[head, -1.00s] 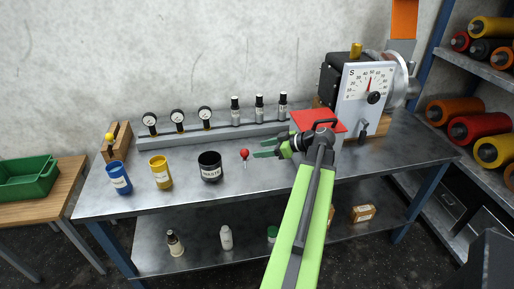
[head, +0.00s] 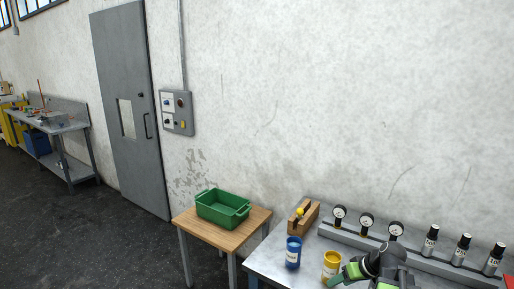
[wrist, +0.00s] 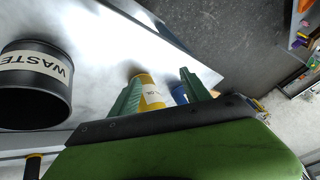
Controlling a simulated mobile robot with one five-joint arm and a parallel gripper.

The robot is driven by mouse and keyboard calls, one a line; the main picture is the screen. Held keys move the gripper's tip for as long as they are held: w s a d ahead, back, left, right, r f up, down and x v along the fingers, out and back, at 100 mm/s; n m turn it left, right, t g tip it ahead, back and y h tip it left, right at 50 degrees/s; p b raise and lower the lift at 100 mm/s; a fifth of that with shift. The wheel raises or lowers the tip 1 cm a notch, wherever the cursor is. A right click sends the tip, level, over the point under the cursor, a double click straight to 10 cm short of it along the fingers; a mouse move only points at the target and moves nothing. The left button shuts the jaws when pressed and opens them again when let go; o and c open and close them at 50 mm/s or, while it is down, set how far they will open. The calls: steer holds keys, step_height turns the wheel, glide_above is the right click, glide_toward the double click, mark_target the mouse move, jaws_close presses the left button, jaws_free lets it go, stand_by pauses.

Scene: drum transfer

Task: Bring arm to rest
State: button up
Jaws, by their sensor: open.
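My gripper (head: 347,273) shows at the bottom of the head view, over the metal bench (head: 270,258) and just beside the yellow cup (head: 331,264). In the wrist view my gripper (wrist: 160,76) has its two green fingers apart, with nothing held between them. The yellow cup (wrist: 152,92) and the blue cup (wrist: 180,94) show beyond the fingers there. I cannot tell how high the gripper is above the bench.
A black WASTE cup (wrist: 35,85) stands close at the left of the wrist view. The blue cup (head: 293,252), gauges (head: 367,222) and bottles (head: 462,250) stand on the bench. A green crate (head: 222,208) sits on a wooden table (head: 190,221). Floor is clear towards the door (head: 130,110).

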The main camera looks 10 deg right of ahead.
steer(key=s+a+f+g+h, duration=0.1)
steer(key=a+f+g+h, duration=0.1)
steer(key=a, duration=0.8)
steer(key=s+a+f+m+g+h, duration=0.1)
steer(key=s+a+f+g+h, duration=0.1)
steer(key=a, duration=0.9)
steer(key=shift+s+f+g+b, duration=0.3)
steer(key=shift+f+g+b, duration=0.1)
steer(key=shift+g, duration=0.2)
steer(key=shift+d, duration=0.15)
